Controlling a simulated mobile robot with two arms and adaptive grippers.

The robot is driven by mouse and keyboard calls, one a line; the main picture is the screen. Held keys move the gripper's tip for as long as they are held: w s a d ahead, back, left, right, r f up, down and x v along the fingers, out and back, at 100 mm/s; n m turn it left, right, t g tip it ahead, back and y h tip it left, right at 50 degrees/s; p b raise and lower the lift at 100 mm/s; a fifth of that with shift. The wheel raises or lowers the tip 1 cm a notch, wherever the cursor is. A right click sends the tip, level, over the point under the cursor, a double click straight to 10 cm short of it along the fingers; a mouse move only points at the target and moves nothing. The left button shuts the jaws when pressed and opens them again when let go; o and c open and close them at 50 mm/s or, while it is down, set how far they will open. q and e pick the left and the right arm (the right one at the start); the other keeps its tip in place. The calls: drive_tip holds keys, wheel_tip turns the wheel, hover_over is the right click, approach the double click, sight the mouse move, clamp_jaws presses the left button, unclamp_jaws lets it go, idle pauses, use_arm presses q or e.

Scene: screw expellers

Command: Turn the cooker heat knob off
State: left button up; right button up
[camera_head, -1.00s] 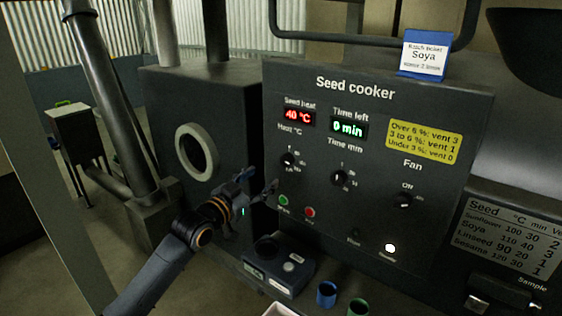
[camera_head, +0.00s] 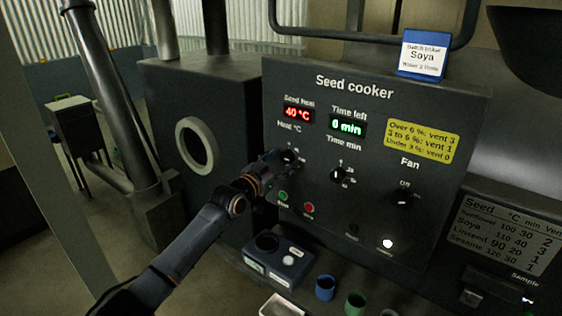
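The Seed cooker panel (camera_head: 400,205) faces me. Its heat knob (camera_head: 290,156) sits under the "Heat °C" label and is partly covered by my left gripper (camera_head: 282,160). The gripper's fingers are at the knob, but I cannot tell whether they are closed on it. The seed heat display (camera_head: 298,113) reads 40 °C in red. The time left display (camera_head: 346,124) reads 6 min in green. The time knob (camera_head: 340,175) and the fan knob (camera_head: 403,197) are to the right. My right gripper is not in view.
Green and red buttons (camera_head: 308,208) lie below the heat knob. A blue meter box (camera_head: 278,260), a blue cup (camera_head: 325,288) and a green cup (camera_head: 356,303) stand below the panel. A blue-backed Soya card (camera_head: 423,55) stands on top.

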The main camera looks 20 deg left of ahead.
use_arm(q)
drive_tip(key=c, duration=1)
drive_tip(key=shift+n, duration=0.3)
drive_tip(key=n, duration=0.3)
drive_tip(key=shift+n, duration=0.3)
drive_tip(key=n, duration=0.4)
drive_tip(key=shift+r+g, duration=0.1)
drive_tip(key=shift+g, duration=0.3)
drive_tip(key=n+p, duration=0.1)
drive_tip(key=n, duration=0.4)
drive_tip(key=shift+h, duration=0.3)
drive_tip(key=shift+a+n+p, duration=0.1)
drive_tip(key=shift+n+p, duration=0.5)
drive_tip(key=shift+n, duration=1.4)
